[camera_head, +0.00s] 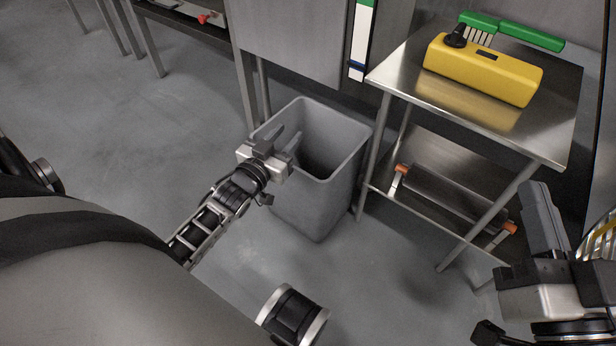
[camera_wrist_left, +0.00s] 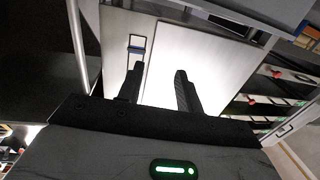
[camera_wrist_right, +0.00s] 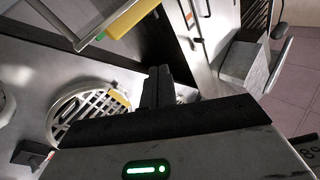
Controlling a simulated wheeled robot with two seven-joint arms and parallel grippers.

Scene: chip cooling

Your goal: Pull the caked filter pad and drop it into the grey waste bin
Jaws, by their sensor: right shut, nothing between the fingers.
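The grey waste bin (camera_head: 318,195) stands upright on the floor, with its open top facing up and its inside dark. My left gripper (camera_head: 287,141) is open and empty at the bin's near-left rim; its two separated fingers also show in the left wrist view (camera_wrist_left: 158,88). My right gripper (camera_head: 540,215) is at the far right in the head view. Its fingers are together with nothing between them, as the right wrist view (camera_wrist_right: 157,86) also shows. I cannot make out the caked filter pad in any view; the bin's floor is too dark to tell.
A steel table (camera_head: 400,75) right of the bin holds a yellow block-shaped case (camera_head: 483,70) and a green brush (camera_head: 515,33). A dark roll with orange ends (camera_head: 450,200) lies on its lower shelf. A round slatted grate (camera_wrist_right: 88,112) lies left of my right gripper.

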